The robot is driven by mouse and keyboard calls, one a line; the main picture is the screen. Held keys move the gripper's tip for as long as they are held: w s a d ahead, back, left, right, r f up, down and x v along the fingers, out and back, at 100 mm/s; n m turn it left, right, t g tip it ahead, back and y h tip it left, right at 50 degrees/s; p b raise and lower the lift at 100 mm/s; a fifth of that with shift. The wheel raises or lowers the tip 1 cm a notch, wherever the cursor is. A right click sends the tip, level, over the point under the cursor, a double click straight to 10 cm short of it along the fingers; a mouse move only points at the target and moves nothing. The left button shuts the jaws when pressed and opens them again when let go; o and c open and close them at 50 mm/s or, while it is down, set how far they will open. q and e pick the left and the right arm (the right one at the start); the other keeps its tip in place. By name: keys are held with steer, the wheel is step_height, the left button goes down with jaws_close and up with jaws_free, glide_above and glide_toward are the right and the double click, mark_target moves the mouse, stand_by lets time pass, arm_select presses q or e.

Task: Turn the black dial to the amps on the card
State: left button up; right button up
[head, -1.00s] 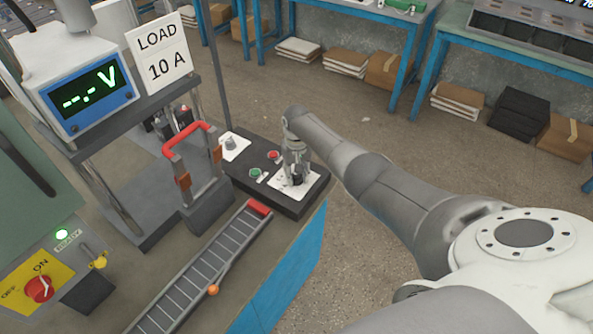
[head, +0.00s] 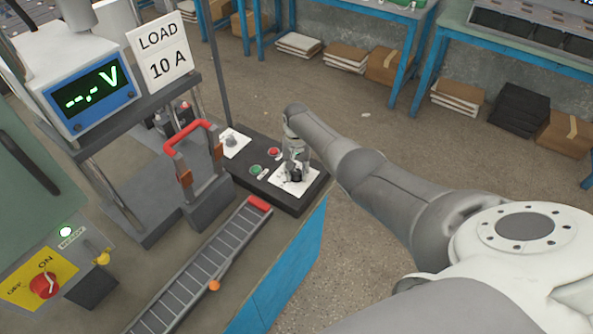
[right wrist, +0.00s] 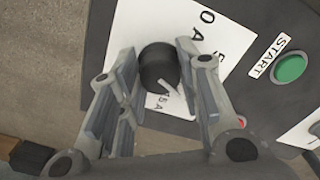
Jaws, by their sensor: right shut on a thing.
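The black dial (right wrist: 158,66) sits on a white scale plate (right wrist: 130,30); a pale pointer line runs from it toward the lower right. "0 A" and "15 A" show in part; the fingers hide some markings. My right gripper (right wrist: 155,82) has its fingers on both sides of the dial, shut on it. In the head view my right gripper (head: 295,160) points down onto the dial (head: 296,177) on the dark control box (head: 313,193). The card (head: 163,60) reads "LOAD 10 A". My left gripper is not in view.
A green START button (right wrist: 291,68) is beside the scale plate. A red button (head: 274,152) and a grey knob (head: 231,139) are also on the box. A red-handled frame (head: 187,137) stands left of it. The meter (head: 90,90) shows dashes and "V".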

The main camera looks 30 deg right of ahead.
mark_target(297, 171)
steer(key=o, duration=1.1)
steer(key=shift+c, duration=0.2)
steer(key=shift+r, duration=0.15)
step_height(297, 171, up, 12)
